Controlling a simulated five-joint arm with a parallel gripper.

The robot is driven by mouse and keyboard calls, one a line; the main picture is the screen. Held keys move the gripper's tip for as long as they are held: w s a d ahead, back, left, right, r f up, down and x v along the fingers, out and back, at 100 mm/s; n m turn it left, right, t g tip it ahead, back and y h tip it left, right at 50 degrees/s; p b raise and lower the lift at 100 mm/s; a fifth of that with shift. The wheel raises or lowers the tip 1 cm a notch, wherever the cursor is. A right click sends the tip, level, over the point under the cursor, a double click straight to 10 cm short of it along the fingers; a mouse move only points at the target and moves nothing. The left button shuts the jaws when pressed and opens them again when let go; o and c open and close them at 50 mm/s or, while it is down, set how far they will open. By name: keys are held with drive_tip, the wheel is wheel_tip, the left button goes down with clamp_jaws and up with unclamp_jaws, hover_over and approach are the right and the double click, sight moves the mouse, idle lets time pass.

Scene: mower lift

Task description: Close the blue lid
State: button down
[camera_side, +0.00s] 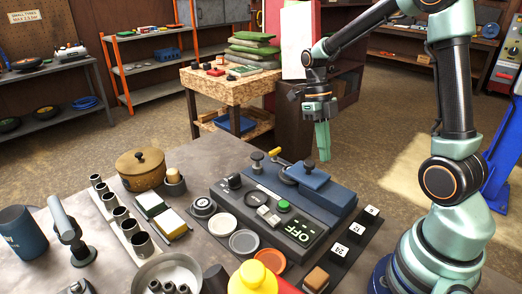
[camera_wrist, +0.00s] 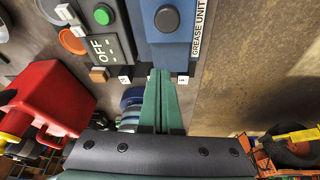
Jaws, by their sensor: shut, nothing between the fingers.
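The blue lid (camera_side: 307,178), a flat blue block with a dark round knob on top, lies over the right part of the grey-blue machine (camera_side: 262,214) on the table. I cannot tell whether a gap is left under it. In the wrist view the blue lid (camera_wrist: 165,42) is at top centre, beside a "GREASE UNIT" label. My gripper (camera_side: 322,142) has pale green fingers pointing down, shut and empty. It hangs above the lid in the side view, apart from it. In the wrist view my gripper's fingertips (camera_wrist: 160,74) show just below the lid's near edge.
The machine carries a green button (camera_side: 284,205), an OFF display (camera_side: 299,231) and a yellow-handled lever (camera_side: 275,153). Number blocks (camera_side: 340,251) stand along its right side. A red can (camera_wrist: 48,98) lies left in the wrist view. Cups, a pot and sponges fill the table's left.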

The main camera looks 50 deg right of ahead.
sight(303, 171)
drive_tip(key=a+v, duration=0.1)
drive_tip(key=v, duration=0.4)
drive_tip(key=shift+s+r+t+h, duration=0.75)
drive_tip(key=shift+s+t+h, duration=0.45)
drive_tip(key=shift+s+t, duration=2.15)
drive_tip(key=shift+g, duration=0.25)
drive_tip(key=x, duration=0.9)
drive_tip(key=shift+s+a+f, duration=0.1)
drive_tip(key=shift+a+f, duration=0.3)
drive_tip(key=shift+a, duration=0.05)
drive_tip(key=shift+w+d+f, duration=0.1)
drive_tip(key=shift+w+f, duration=0.05)
drive_tip(key=shift+w, duration=0.35)
drive_tip(key=shift+w+d+f, duration=0.1)
drive_tip(key=shift+w, duration=0.35)
drive_tip(key=shift+w+d+f, duration=0.1)
drive_tip(key=shift+w, duration=1)
drive_tip(key=shift+w, duration=0.1)
drive_tip(key=shift+w+d, duration=0.1)
drive_tip(key=shift+w, duration=2.25)
